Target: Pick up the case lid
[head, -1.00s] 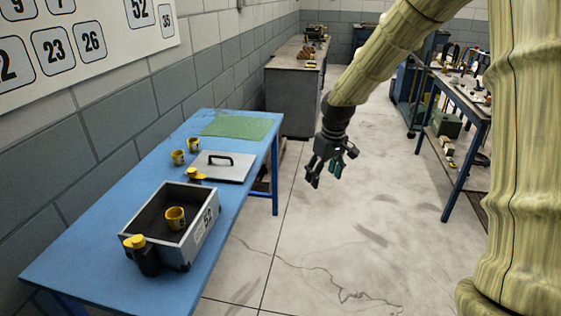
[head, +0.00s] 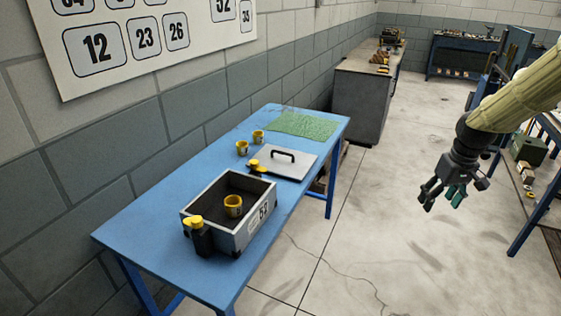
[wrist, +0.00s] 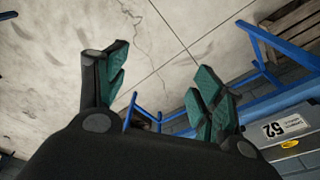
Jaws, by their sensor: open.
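The case lid (head: 272,163) is a flat grey panel with a black handle (head: 283,154). It lies on the blue table (head: 150,228), between the open grey case (head: 255,228) and the green mat (head: 303,125). The case is marked 52 and has a yellow cup (head: 233,206) inside. My gripper (head: 441,197) is open and empty over the floor, to the right of the table and well apart from the lid. In the wrist view, my gripper's teal-padded fingers (wrist: 160,88) are spread, with floor and blue table legs beyond. The lid does not show there.
A black bottle with a yellow cap (head: 200,237) stands at the case's front corner. A yellow-topped item (head: 256,167) is at the lid's left edge. Two yellow cups (head: 250,142) stand behind. A grey cabinet (head: 361,103) is beyond the table. The floor (head: 400,250) between is clear.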

